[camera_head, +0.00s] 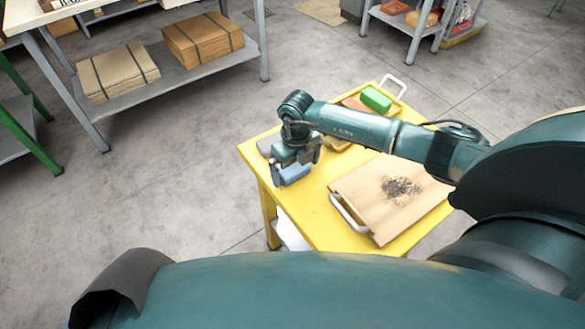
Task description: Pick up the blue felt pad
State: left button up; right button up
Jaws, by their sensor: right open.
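The blue felt pad (293,176) is a small blue block at the left side of the yellow table (262,160). My right gripper (294,166) reaches in from the right and is over the pad, pointing down. Its jaws are open, and they hide part of the pad's far side. I cannot tell whether the fingers touch the pad. My left gripper is not in view.
A wooden board (365,205) with a dark smudge and a metal handle lies on the table, right of the pad. A grey item (266,145) lies by the left corner.

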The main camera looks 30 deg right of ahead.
aim_at(296, 170)
jog(key=shift+f, duration=0.35)
jog(key=shift+c, duration=0.2)
jog(key=c, duration=1)
jog(key=shift+r, duration=0.1)
notch_tip(296, 170, up, 10)
jog(key=shift+f, duration=0.1)
